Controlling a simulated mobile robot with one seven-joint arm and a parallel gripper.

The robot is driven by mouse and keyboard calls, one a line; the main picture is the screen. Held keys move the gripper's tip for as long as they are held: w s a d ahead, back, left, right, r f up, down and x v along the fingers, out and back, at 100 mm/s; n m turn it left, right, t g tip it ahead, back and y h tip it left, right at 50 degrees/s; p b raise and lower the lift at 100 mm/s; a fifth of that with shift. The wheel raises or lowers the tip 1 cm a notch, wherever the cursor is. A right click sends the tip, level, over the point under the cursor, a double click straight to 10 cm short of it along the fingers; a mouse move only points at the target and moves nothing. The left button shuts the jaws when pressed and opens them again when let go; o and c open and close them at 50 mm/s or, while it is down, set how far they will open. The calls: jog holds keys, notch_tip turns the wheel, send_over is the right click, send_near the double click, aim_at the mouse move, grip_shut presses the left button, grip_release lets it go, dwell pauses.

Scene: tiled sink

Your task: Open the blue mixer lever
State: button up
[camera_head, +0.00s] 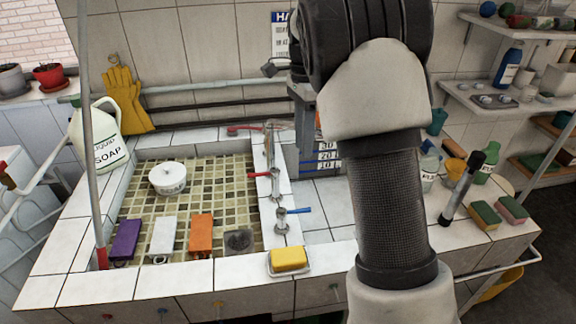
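The blue mixer lever (300,211) sticks out to the right from a small chrome mixer (281,222) on the tiled ledge at the right side of the sink. The lever looks about level.
A red lever (259,175) points left on another mixer farther back. A yellow sponge (289,258) lies on the front ledge near the blue lever.

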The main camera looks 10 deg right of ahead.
notch_tip(320, 180, down, 3)
jog(key=w+m, duration=0.1)
jog(key=w, duration=0.1)
jog(key=b, duration=0.2)
send_near(294, 211)
jog(key=shift+g, duration=0.3)
jog(key=f, duration=0.2)
jog(key=d+f, duration=0.1)
jog(key=f, duration=0.2)
jog(key=d+f, duration=0.1)
jog(key=f, duration=0.1)
jog(key=shift+s+f, duration=0.2)
jog(key=shift+s, duration=0.05)
jog(key=shift+c, duration=0.2)
grip_shut()
